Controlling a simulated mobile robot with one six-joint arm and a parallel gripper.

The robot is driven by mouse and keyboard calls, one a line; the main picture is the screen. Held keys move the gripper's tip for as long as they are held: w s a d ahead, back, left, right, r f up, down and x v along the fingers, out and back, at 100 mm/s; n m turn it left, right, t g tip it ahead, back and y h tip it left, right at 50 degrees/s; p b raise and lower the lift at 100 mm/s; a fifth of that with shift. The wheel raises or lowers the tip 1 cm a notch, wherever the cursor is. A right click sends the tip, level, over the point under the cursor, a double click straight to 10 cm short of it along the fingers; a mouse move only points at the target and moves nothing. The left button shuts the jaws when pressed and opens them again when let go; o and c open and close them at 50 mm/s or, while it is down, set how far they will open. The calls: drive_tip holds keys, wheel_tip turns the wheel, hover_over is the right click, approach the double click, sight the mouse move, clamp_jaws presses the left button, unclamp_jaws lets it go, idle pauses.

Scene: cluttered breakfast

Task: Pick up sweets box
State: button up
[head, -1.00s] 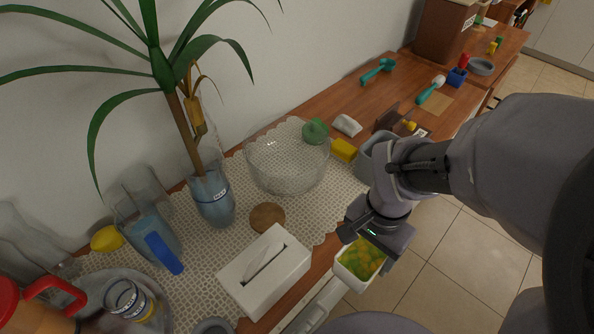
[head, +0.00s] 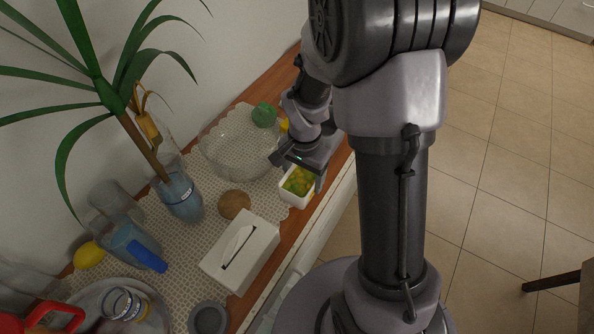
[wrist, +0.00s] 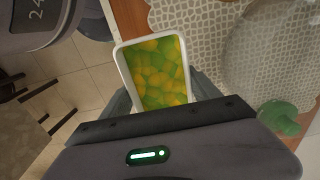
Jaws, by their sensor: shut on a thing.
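The sweets box (head: 297,186) is a small white open box filled with green and yellow-orange sweets. In the head view it is at the front edge of the wooden table, to the right of the tissue box. My gripper (head: 303,170) is shut on it from the far right side. In the wrist view the sweets box (wrist: 158,72) is upright between the fingers, its open top facing the camera. The gripper body hides its lower end. I cannot tell whether the box touches the table.
A green object (head: 264,114) is by the bowl. Tiled floor lies right.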

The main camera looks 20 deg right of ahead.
sight(300, 179)
drive_tip(key=shift+w+f, duration=0.15)
drive_tip(key=shift+w, duration=0.85)
drive_tip(key=f+b, duration=0.1)
drive_tip(key=f, duration=0.1)
drive_tip(key=f+b, duration=0.1)
drive_tip(key=shift+w+f, duration=0.2)
drive_tip(key=shift+f, duration=0.2)
drive_tip(key=shift+r, duration=0.2)
drive_tip(key=shift+f, duration=0.1)
drive_tip(key=o, duration=1.7)
drive_tip(key=shift+o, duration=0.3)
